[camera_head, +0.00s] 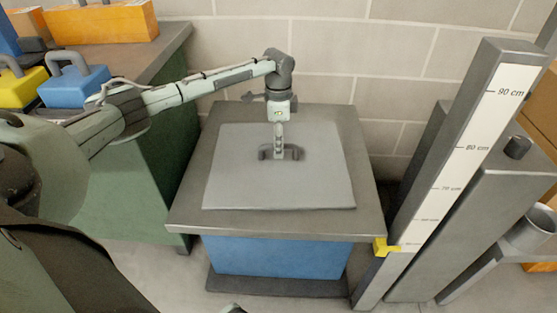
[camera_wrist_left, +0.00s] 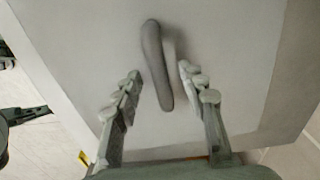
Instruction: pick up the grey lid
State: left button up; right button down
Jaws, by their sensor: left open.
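The grey lid (camera_head: 240,185) is a flat light grey square panel with a dark bar handle (camera_head: 297,153) at its middle. It lies on the dark grey top of a stand (camera_head: 370,210). In the left wrist view the lid (camera_wrist_left: 230,40) fills most of the picture and the handle (camera_wrist_left: 153,50) rises from it. My left gripper (camera_head: 279,156) points straight down over the handle. In the left wrist view its open fingers (camera_wrist_left: 160,82) lie to either side of the handle, with a gap on each side. My right gripper is not recognisable in these views.
A height gauge (camera_head: 465,145) with a centimetre scale and a yellow marker (camera_head: 384,247) stands close right of the stand. A green bench (camera_head: 160,150) at left holds a blue weight (camera_head: 75,88), a yellow weight (camera_head: 22,88) and an orange block (camera_head: 100,22). A block wall is behind.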

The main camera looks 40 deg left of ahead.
pick_arm(q)
jog(key=shift+c, duration=0.4)
grip_shut()
jog(key=shift+r, duration=0.15)
